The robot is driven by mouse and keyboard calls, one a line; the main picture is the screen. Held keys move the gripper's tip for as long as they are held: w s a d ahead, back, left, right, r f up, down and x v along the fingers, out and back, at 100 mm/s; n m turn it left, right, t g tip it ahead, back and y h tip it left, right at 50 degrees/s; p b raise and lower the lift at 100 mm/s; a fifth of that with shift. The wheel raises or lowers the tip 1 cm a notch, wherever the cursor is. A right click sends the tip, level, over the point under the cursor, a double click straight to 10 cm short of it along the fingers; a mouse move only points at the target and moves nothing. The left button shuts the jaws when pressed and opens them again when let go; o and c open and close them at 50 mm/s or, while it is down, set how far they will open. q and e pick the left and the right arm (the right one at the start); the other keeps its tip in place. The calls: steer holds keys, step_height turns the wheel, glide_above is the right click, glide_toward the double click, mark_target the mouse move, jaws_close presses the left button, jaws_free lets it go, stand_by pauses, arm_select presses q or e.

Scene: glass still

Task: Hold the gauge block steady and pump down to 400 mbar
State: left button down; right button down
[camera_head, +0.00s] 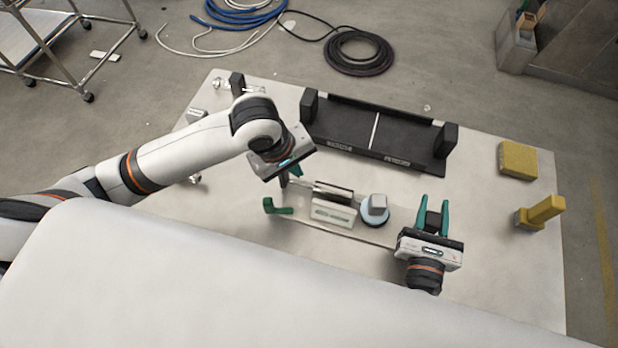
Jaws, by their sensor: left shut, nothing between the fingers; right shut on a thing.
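My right gripper (432,205) has teal fingers and is shut on a small dark block (433,222), likely the gauge block, at the right of the table's near part. My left gripper (285,180) is shut and empty, pointing down above the table; its wrist partly hides its fingers. Just below it in the picture is a green handle (280,208). To the right of the handle are a dark metallic cylinder (333,191) and a pale block with a green marking (333,214). No pressure reading is legible.
A long black tray (373,133) with end blocks lies at the table's back. A yellow sponge-like block (517,160) and a yellow upright tool (544,208) stand at the right. Small fittings (222,84) lie at the far left. The table (490,270) is bare at the near right.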

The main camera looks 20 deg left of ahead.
arm_select(q)
steer(key=shift+d+r, duration=0.2)
steer(key=shift+r, duration=0.7)
steer(key=shift+d+r, duration=0.15)
steer(key=shift+r, duration=0.8)
steer(key=shift+d+r, duration=0.2)
steer(key=shift+r, duration=0.7)
stand_by(2.0)
steer(key=a+r, duration=0.2)
steer(key=a, duration=0.6)
steer(key=shift+d+f, duration=0.15)
steer(key=shift+f, duration=2.15)
steer(key=shift+d+f, duration=0.1)
steer(key=shift+f, duration=2.15)
